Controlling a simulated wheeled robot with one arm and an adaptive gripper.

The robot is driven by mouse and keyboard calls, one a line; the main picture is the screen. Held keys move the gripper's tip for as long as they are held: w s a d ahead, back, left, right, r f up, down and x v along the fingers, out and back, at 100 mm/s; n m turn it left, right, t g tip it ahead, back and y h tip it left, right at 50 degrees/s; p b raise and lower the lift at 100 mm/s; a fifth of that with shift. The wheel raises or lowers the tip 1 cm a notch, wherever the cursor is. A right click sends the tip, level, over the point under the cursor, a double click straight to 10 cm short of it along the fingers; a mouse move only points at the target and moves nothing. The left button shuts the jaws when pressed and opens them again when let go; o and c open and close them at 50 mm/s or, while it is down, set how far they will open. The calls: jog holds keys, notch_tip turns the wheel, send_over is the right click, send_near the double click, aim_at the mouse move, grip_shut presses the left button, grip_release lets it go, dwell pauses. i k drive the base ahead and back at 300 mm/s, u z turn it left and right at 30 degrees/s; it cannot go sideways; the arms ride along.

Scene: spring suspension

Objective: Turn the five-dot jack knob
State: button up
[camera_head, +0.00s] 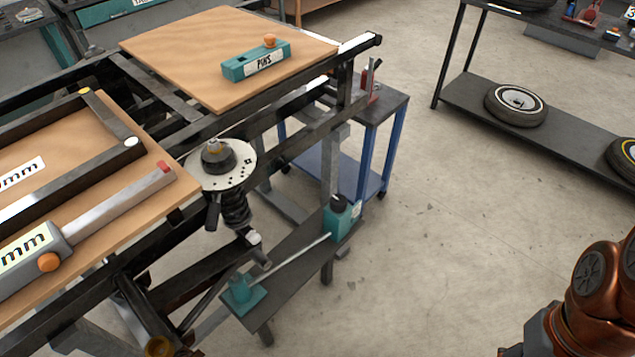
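A teal jack unit (341,220) with a black knob (338,202) on top stands at the right end of a dark low shelf, centre of the head view. A pale rod (293,256) runs from it to a teal block (243,292) at the shelf's near left end. A white disc (235,175) with small dark marks sits above, on top of a black spring (236,210), with a dark knob-like cap (217,156) on it. I cannot make out five dots on either knob. My arm shows at the lower right, well apart from both; my gripper is not visible.
Wooden boards with a teal PINS box (257,60) and a grey measuring tool (90,220) lie on the dark frame (280,105). A blue-legged cart (383,110) stands behind the jack. A rack (560,130) with wheels is at the right. Floor between is clear.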

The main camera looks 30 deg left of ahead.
aim_at(339, 202)
jog(key=u, duration=1.05)
jog(key=i, duration=0.95)
jog(key=u, duration=0.95)
